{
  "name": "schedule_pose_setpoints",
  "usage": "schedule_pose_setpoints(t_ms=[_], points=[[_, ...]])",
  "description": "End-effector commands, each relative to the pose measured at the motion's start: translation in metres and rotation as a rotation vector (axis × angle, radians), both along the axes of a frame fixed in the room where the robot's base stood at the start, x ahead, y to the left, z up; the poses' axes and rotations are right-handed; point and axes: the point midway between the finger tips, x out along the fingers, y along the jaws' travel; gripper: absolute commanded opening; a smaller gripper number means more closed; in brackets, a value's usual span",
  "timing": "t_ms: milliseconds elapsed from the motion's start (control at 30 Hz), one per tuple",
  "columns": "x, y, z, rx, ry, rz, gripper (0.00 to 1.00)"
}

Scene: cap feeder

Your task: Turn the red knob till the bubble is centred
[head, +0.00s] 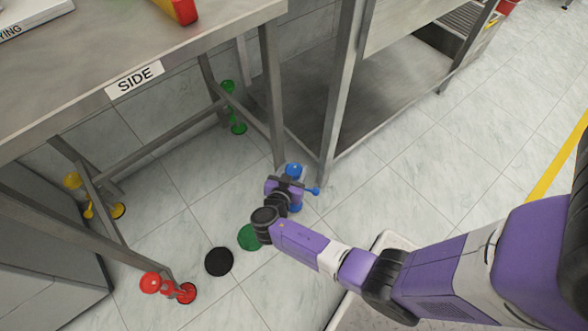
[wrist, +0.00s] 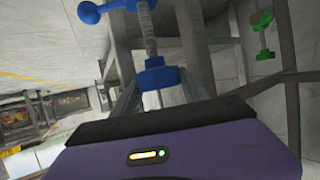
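The red knob (head: 150,282) is on the red foot of the table leg at the lower left of the head view. My gripper (head: 292,187) is well away from it, low by the blue foot of another leg. In the wrist view the blue knob (wrist: 90,12) and its threaded rod (wrist: 150,35) are just ahead. My gripper's fingers (wrist: 158,92) look spread apart, with the blue collar (wrist: 158,77) showing between or beyond them; contact cannot be told. A red and yellow block (head: 178,10) lies on the table; no bubble can be made out.
The steel table (head: 190,50) has a SIDE label. Green (head: 228,88) and yellow (head: 73,181) feet stand under it. A black disc (head: 219,262) and a green disc (head: 249,237) lie on the floor. A steel shelf unit (head: 340,90) stands close right of the blue foot. Open floor lies farther right.

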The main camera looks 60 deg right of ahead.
Motion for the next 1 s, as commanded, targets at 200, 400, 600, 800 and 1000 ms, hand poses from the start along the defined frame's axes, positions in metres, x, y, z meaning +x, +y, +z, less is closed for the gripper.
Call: schedule_pose_setpoints(t_ms=[200,400,600,800,1000], points=[[-0.0003,0.0002,-0.0001,0.000,0.001,0.001,0.11],[-0.0012,0.0003,-0.0010,0.001,0.001,0.027,0.11],[-0.0023,0.0001,-0.0018,0.000,0.000,0.119,0.11],[-0.0029,-0.0002,-0.0027,-0.001,0.001,0.281,0.11],[-0.0030,-0.0005,-0.0025,0.001,0.000,0.470,0.11]])
